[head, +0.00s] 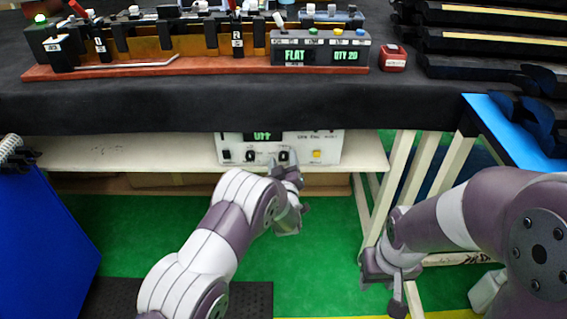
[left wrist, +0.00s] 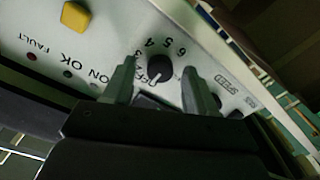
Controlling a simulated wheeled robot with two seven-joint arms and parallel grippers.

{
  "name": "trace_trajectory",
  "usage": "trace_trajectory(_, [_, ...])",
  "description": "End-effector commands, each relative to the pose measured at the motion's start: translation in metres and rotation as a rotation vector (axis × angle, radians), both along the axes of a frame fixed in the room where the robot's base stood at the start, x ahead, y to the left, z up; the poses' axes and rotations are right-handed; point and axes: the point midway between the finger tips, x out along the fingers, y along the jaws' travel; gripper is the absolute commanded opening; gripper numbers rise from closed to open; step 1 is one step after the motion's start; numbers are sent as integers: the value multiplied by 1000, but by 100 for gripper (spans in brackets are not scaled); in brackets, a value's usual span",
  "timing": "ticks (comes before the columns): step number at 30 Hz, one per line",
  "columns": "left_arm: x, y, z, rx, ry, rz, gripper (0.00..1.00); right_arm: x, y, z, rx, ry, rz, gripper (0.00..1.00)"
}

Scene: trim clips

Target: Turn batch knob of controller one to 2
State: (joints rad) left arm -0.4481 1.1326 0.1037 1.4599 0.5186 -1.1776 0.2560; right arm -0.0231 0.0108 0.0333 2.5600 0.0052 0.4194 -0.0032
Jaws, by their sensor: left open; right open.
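A white controller (head: 331,143) sits on the shelf under the table, with a green display partly cut off by the table edge. Its right-hand dial knob (head: 283,156) is black and also shows in the left wrist view (left wrist: 161,67), ringed by numbers, with 3 to 6 readable. Its white pointer mark faces down-left in that view, near the low end of the scale. My left gripper (left wrist: 159,80) is open, its fingers on either side of this knob; contact cannot be told. My right gripper (head: 384,290) is open and empty, low at the right.
A second knob (head: 251,156) and a black switch (head: 226,155) sit left; a yellow button (head: 317,154) sits right. The shelf (head: 120,150) lies below the dark table edge (head: 200,105). Another controller box (head: 318,66) stands on the table.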

Motion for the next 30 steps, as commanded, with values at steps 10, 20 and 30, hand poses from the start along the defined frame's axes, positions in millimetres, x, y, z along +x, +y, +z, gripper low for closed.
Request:
trace_trajectory(10, [0,0,0,0,0,0,1,0,0,0,0,0,0,43])
trace_trajectory(20, [0,0,0,88,0,0,1,0,0,1,0,0,0,43])
trace_trajectory(30, [-1,0,0,347,1,0,1,0,0,3,0,0,0,43])
